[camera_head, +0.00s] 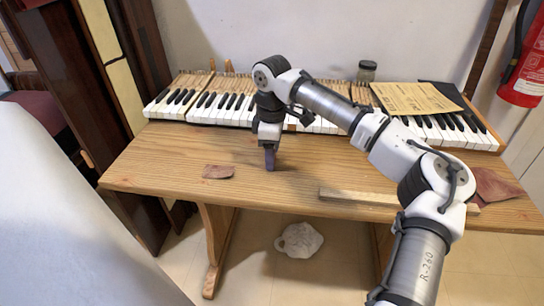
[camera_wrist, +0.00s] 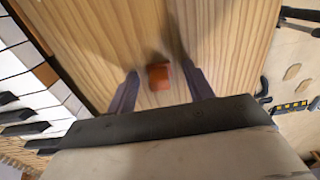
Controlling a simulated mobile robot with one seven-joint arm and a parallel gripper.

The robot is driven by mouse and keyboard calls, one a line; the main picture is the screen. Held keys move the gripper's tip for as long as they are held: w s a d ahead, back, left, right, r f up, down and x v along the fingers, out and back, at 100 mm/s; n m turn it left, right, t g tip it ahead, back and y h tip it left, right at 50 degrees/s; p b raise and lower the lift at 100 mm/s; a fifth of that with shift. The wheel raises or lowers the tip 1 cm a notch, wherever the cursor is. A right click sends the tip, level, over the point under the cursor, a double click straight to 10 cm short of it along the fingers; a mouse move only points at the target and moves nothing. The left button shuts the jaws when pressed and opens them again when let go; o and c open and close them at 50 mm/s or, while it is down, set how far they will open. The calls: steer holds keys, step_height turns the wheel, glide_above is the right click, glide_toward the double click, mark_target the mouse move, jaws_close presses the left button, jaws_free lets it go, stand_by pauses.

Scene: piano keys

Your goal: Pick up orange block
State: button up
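The orange block (camera_wrist: 159,77) is a small piece on the wooden table top in the wrist view. It lies between the two dark fingers of my gripper (camera_wrist: 161,79), with gaps on both sides. The fingers are apart and nothing is held. In the head view my gripper (camera_head: 270,158) points down, low over the middle of the table. I cannot make out the block in the head view; my gripper seems to hide it.
The wooden table (camera_head: 150,165) bears piano keys (camera_head: 215,108) along its back. A yellowish booklet (camera_head: 410,98) and a jar (camera_head: 366,71) are at the back right. A brown leather piece (camera_head: 218,171) lies left of my gripper, and a wooden strip (camera_head: 350,196) lies right.

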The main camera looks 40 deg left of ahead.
steer(key=c, duration=0.9)
